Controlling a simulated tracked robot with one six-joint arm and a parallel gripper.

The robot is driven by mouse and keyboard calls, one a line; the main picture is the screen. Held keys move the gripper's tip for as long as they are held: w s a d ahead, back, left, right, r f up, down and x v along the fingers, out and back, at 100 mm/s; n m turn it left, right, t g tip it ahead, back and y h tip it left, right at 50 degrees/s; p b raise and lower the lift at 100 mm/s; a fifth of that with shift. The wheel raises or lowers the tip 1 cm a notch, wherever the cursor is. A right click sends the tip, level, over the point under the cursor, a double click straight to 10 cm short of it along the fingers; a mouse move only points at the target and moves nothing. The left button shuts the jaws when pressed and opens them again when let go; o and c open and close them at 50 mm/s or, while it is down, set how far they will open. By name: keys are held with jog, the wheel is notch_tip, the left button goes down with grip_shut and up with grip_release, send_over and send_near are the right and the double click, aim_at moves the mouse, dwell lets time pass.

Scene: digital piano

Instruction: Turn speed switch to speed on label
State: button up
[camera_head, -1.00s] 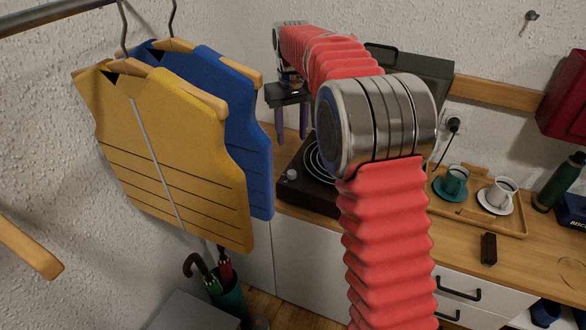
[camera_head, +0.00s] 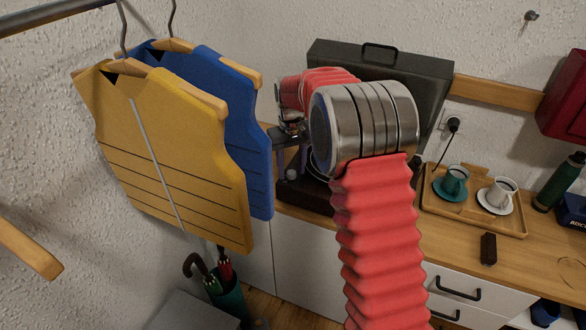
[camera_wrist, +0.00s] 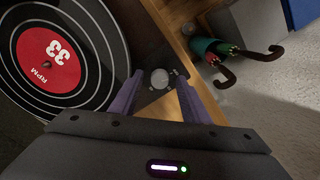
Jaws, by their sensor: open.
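The record player (camera_head: 300,198) stands on the wooden counter, partly hidden by my arm in the head view. The wrist view shows its black record (camera_wrist: 100,50) with a red label (camera_wrist: 52,62) reading "33 RPM". The speed switch (camera_wrist: 159,77) is a small round grey knob on the dark deck corner, with small marks around it; its setting is too small to read. It also shows in the head view (camera_head: 291,175). My gripper (camera_wrist: 160,88) is open and empty. Its purple fingers lie on either side of the knob in the wrist view; I cannot tell the remaining height.
Blue (camera_head: 225,110) and yellow (camera_head: 165,150) vests hang close left of my gripper. The player's raised dark lid (camera_head: 400,75) stands behind. A tray (camera_head: 450,205) with two cups is to the right. Umbrellas (camera_wrist: 215,50) stand below the counter edge.

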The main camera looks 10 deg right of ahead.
jog(key=shift+f, duration=0.25)
jog(key=shift+c, duration=0.4)
jog(key=c, duration=0.9)
jog(key=shift+d, duration=0.25)
jog(key=shift+c, duration=0.4)
jog(key=shift+a, duration=0.15)
